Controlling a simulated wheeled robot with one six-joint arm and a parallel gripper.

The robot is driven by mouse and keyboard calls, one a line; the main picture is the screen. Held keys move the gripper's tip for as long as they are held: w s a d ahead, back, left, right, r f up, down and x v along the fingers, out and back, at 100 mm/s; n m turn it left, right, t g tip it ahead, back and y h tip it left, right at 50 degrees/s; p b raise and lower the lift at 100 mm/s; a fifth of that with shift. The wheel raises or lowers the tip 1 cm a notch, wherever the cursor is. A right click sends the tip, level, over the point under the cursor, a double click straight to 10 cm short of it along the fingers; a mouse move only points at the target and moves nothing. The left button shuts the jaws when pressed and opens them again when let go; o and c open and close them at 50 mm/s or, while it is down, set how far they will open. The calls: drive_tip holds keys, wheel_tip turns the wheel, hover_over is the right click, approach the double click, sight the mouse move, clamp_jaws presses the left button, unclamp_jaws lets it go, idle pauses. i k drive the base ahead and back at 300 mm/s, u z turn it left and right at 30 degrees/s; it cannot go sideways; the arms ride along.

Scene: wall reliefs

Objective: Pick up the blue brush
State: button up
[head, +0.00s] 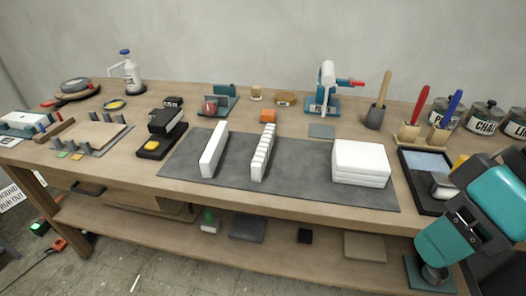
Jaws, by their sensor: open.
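The blue brush (451,109) is at the right end of the workbench, towards the back. Its blue handle slants up to the right from a pale wooden block-like base (437,136). A similar brush with a red handle (419,105) stands close on its left. My teal and dark arm fills the lower right corner, in front of the bench's right end and below the blue brush. I cannot make out my gripper's fingers in this view. Nothing covers the brush's handle.
Lidded grey jars (484,117) stand right behind the brush. A black-rimmed tray (409,174) lies in front of it. A stack of white slabs (361,162) sits on the grey mat (300,182). A dark pot (375,117) with a wooden handle stands left of the brushes.

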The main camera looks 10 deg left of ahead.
sight(455, 101)
drive_tip(key=i, duration=0.75)
drive_tip(key=z, duration=0.05)
